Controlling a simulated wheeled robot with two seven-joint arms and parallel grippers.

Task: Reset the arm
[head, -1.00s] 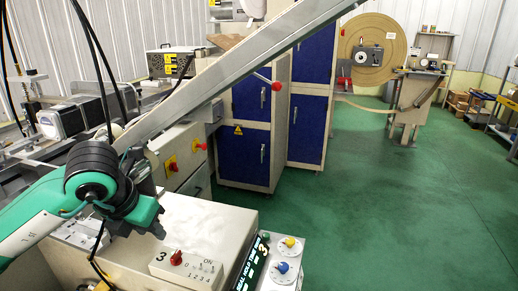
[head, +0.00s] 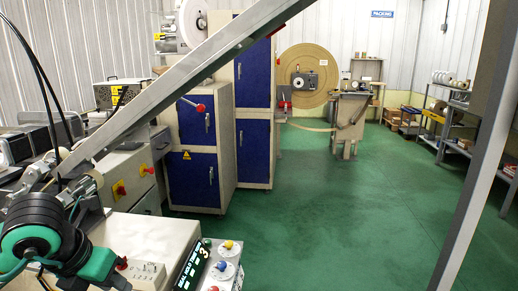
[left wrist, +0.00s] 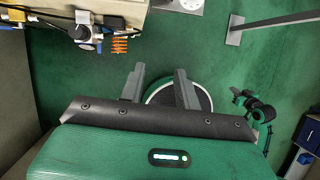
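My left arm (head: 45,235), green and white with black rings, is at the lower left of the head view, in front of the beige machine (head: 165,240). Its fingers cannot be made out there. In the left wrist view my left gripper (left wrist: 160,72) has its two grey fingers apart, with nothing between them but green floor and part of a dark round disc with a pale rim below. A small green and black arm (left wrist: 256,107), apparently my right one, shows at the right of the left wrist view; its fingers are too small to read.
A panel with coloured knobs (head: 218,268) stands at the lower middle. A slanted grey beam (head: 170,100) crosses the upper left and a grey post (head: 478,180) stands at right. Blue cabinets (head: 193,180) and a large brown reel (head: 300,75) lie behind. Green floor (head: 335,220) is open at centre right.

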